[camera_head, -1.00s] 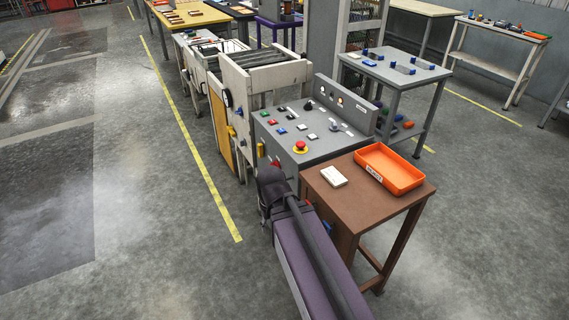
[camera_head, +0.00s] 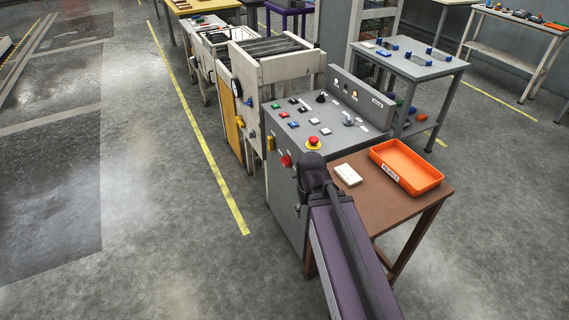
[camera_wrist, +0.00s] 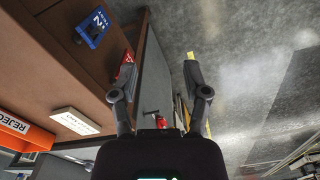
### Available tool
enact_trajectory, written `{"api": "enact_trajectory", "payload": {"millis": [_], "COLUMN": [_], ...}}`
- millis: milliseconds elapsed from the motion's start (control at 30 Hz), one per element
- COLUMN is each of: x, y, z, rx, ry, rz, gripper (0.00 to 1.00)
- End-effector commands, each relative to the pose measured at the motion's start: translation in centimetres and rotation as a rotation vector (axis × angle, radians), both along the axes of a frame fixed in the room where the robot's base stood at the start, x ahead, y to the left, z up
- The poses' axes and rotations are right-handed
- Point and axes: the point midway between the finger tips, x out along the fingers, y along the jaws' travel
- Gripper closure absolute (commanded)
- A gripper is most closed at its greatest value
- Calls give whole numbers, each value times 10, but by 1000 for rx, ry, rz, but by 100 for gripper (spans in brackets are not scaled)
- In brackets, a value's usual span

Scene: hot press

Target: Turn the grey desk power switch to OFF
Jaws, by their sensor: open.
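The grey control desk (camera_head: 287,205) stands at the middle of the head view. Its sloped top carries a grey knob (camera_head: 348,119), a black knob (camera_head: 322,97), several coloured buttons and a red mushroom button on a yellow base (camera_head: 313,143). A round red switch (camera_head: 286,161) is on its front face. I cannot read any switch position or tell which is the power switch. My gripper (camera_wrist: 160,76) is open and empty in the wrist view, its fingers well apart. It is hidden in the head view, where my arm reaches up beside the desk.
A brown table (camera_head: 425,196) right of the desk holds an orange tray (camera_head: 407,168) and a white box (camera_head: 347,174). In the wrist view, a blue lettered piece (camera_wrist: 92,28) is on a brown surface. Clear floor (camera_head: 170,210) lies left of the desk.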

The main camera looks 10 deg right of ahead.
Motion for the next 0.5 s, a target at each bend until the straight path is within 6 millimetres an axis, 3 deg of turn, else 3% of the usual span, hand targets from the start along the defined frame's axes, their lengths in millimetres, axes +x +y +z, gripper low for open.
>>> {"api": "enact_trajectory", "payload": {"millis": [33,100,267,500], "x": [0,2,12,47], "y": [0,0,-2,-9], "z": [0,-2,-14,-48], "rx": [-1,-5,-37,-157], "ry": [0,0,0,-12], "rz": [-1,-4,-27,-126], "gripper": [16,0,0,0]}}
